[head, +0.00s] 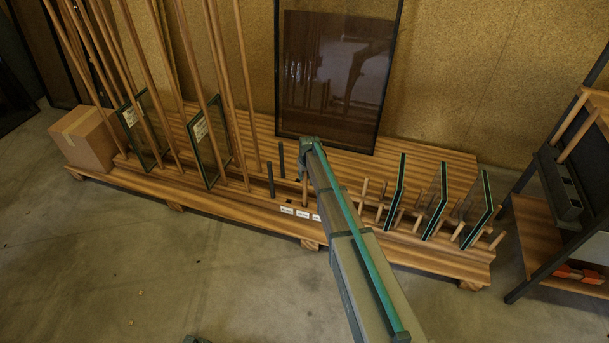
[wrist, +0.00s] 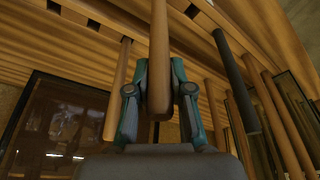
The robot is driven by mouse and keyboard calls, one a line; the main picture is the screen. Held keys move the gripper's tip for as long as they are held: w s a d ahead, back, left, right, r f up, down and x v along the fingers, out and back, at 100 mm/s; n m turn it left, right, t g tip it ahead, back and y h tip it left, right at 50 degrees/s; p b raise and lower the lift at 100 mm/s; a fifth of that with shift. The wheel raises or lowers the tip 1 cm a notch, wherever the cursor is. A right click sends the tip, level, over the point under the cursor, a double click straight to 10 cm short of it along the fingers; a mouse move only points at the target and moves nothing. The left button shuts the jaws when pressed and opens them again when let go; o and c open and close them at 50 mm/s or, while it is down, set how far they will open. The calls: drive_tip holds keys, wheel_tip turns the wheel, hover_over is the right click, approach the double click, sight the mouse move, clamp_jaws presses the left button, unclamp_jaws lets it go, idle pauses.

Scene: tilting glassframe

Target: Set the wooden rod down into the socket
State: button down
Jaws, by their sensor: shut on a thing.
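My gripper (wrist: 160,78) is shut on a wooden rod (wrist: 159,42), with a green finger on either side of it. In the wrist view the rod runs up out of the frame toward the slatted wooden rack, so its far end is hidden. In the head view my gripper (head: 308,147) is over the middle of the rack, and a wooden rod (head: 304,190) shows below it, upright. Dark square sockets show in the rack in the wrist view, one (wrist: 191,11) just right of the held rod. I cannot tell whether the rod is in a socket.
Two dark posts (head: 270,180) stand just left of my gripper; one (wrist: 235,80) shows in the wrist view. Tall wooden poles and glass panes (head: 209,143) stand further left. Tilted panes (head: 394,193) between pegs are at right. A large dark pane (head: 335,80) leans behind.

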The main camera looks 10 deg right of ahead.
drive_tip(key=shift+f, duration=0.4)
idle(0.3)
drive_tip(key=c, duration=1)
unclamp_jaws()
drive_tip(key=shift+o, duration=0.2)
drive_tip(key=shift+r, duration=0.15)
drive_tip(key=shift+p+v, duration=1.4)
drive_tip(key=shift+v, duration=1.55)
